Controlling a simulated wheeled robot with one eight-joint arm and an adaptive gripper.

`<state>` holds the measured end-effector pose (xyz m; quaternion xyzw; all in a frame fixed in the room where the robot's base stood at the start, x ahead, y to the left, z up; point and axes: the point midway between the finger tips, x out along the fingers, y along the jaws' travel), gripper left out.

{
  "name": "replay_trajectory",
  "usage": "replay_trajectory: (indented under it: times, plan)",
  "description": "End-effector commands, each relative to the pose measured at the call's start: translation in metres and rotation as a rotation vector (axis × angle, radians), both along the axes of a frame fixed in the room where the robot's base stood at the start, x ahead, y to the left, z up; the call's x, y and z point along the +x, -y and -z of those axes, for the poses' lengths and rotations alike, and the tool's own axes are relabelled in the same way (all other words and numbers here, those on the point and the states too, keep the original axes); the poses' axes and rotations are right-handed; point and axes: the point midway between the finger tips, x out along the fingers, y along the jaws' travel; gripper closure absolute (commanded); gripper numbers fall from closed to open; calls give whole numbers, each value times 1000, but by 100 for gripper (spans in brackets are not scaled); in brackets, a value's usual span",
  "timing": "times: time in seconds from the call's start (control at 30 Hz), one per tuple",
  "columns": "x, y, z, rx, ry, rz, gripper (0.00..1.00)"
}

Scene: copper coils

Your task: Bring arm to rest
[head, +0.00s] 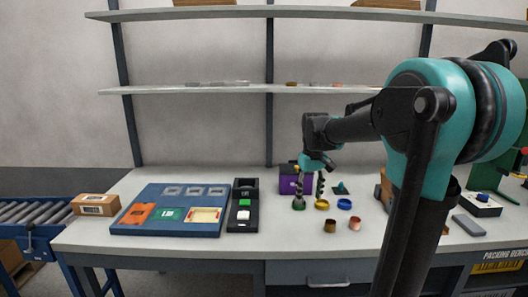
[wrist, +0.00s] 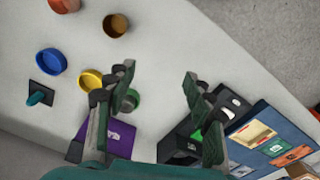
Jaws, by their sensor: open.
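My gripper (head: 309,196) hangs over the white bench (head: 275,240), in front of a purple box (head: 286,181). My arm reaches in from the right, partly across the bench. In the wrist view my gripper (wrist: 157,76) has its two fingers spread apart, with nothing between them but bench top. A small green round part (wrist: 131,101) shows beside the left finger. My gripper is open and empty.
Near the gripper lie a yellow dish (head: 322,204), a blue dish (head: 344,204), a brown cup (head: 330,226) and a copper-coloured cup (head: 354,223). A blue board (head: 150,195) and a black device (head: 244,205) lie left. Shelves (head: 200,90) run behind.

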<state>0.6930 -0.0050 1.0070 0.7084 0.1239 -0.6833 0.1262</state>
Motion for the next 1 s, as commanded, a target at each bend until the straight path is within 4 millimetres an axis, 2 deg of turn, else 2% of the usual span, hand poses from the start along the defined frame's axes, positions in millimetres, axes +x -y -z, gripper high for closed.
replay_trajectory:
  times: [0.17, 0.37, 0.47, 0.7, 0.8, 0.9, 1.0]
  plan:
    - [-20, 6, 20, 5, 37, 40, 47]
    - [-56, 14, 54, 14, 99, 107, 47]
    - [-81, 19, 77, 23, 141, 152, 47]
    - [-166, 32, 148, 54, 271, 291, 47]
    - [-189, 34, 166, 65, 307, 329, 47]
    - [-201, 35, 175, 71, 325, 348, 47]
    - [-204, 35, 177, 73, 332, 355, 47]
